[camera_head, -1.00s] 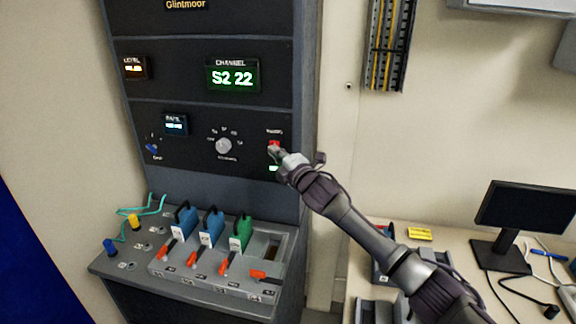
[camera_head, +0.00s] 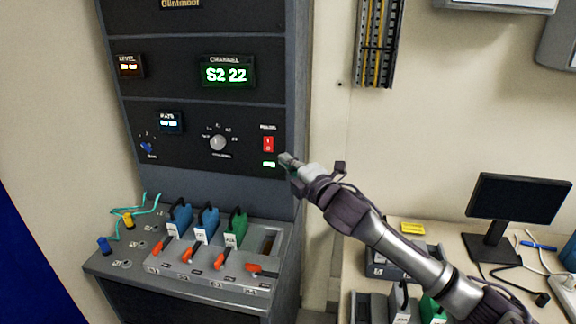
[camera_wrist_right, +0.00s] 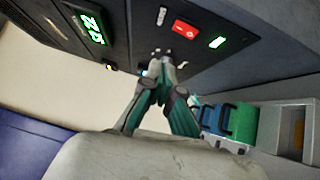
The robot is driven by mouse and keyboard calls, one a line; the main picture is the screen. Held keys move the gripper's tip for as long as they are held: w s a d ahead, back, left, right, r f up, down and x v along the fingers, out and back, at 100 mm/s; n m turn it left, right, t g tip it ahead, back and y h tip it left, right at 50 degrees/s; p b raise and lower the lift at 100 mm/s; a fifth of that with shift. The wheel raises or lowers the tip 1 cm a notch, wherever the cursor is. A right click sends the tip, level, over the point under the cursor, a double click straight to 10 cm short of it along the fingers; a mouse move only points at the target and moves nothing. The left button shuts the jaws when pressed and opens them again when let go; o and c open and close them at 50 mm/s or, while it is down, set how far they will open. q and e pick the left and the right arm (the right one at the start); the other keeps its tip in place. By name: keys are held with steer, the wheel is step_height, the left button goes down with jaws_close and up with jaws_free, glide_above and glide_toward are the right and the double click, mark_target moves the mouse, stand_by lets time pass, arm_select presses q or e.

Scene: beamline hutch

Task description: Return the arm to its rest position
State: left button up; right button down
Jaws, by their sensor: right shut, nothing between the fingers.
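My right arm (camera_head: 365,225) reaches in from the lower right in the head view. My right gripper (camera_head: 284,158) is shut and empty, just right of and a little below the red rocker switch (camera_head: 268,144) on the dark cabinet panel. In the right wrist view the fingers of my right gripper (camera_wrist_right: 160,66) come together at the tips, and the red switch (camera_wrist_right: 184,28) lies beyond them, apart from them. A small green light (camera_head: 269,164) glows below the switch. My left gripper is not in view.
The cabinet's lower shelf holds blue modules (camera_head: 180,218) and a green module (camera_head: 236,228) with orange levers. A desk (camera_head: 460,245) with a monitor (camera_head: 519,213) stands at right, with a yellow block (camera_head: 413,228) and cables.

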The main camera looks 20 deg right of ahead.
stand_by(0.5)
steer(key=s+a+f+m+g+h, duration=0.1)
steer(key=s+a+f+m+g, duration=0.3)
steer(key=s+f, duration=0.55)
steer(key=s+a+f+m+g+h, duration=0.2)
steer(key=s+f+m, duration=0.4)
steer(key=f, duration=0.6)
steer(key=s+f+m+g, duration=0.4)
steer(key=s+f, duration=0.1)
steer(key=s, duration=0.8)
steer(key=s+f+m+g, duration=0.4)
steer(key=s+m+g, duration=0.1)
steer(key=s, duration=0.8)
step_height(320, 180, down, 25)
steer(key=s+g, duration=0.1)
steer(key=s+d+f, duration=0.1)
steer(key=s+f, duration=0.7)
steer(key=s+d+f+g, duration=0.1)
steer(key=s+d+f, duration=0.1)
steer(key=s+f, duration=0.7)
steer(key=shift+s+d+f+h, duration=0.15)
steer(key=shift+d+f+h, duration=0.1)
steer(key=shift+d+h, duration=0.05)
